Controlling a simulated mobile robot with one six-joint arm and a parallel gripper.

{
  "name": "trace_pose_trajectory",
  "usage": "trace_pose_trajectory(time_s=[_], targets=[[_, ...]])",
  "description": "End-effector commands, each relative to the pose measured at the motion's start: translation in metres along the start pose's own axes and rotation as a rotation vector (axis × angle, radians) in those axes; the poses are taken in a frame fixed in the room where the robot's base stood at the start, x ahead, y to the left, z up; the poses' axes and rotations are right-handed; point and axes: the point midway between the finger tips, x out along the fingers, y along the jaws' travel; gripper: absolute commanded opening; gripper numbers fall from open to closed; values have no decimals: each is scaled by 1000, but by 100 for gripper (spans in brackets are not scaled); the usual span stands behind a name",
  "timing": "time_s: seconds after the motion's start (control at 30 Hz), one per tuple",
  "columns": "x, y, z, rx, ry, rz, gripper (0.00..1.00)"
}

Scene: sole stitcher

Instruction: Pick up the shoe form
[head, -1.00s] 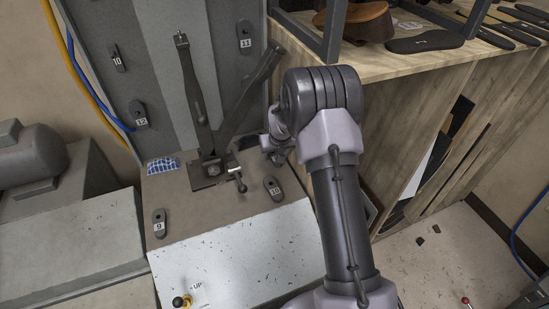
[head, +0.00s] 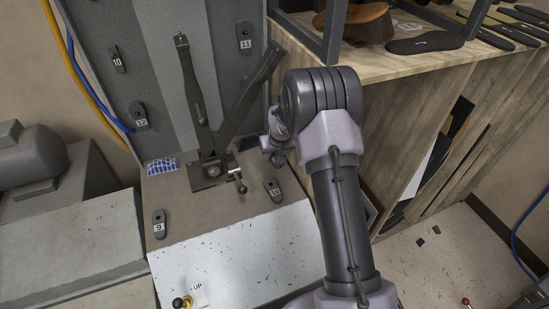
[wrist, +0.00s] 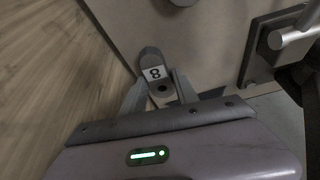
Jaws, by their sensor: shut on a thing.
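A small grey, sole-shaped piece marked 8 (wrist: 152,62) is between the fingers of my gripper (wrist: 160,92) in the wrist view. My gripper is shut on its near end, by a dark round spot. The piece lies against a brownish panel, and I cannot tell whether it is clear of it. In the head view my gripper (head: 278,160) is low at the right edge of the machine top, and the piece is hidden there. A brown, rounded form (head: 362,20) lies on the wooden bench, partly behind a dark frame leg.
A clamp with a lever (head: 212,172) stands left of my gripper. The wooden bench (head: 440,55) is close on the right and holds dark soles (head: 425,43).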

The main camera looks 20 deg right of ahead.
Motion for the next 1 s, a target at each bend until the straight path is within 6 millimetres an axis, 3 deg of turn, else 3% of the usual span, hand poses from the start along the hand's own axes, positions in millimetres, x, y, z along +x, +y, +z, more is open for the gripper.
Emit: trace_pose_trajectory(time_s=[0.77, 1.0], targets=[[-1, 0, -1, 0, 1, 0, 0], [-32, -3, -12, 0, 3, 0, 0]])
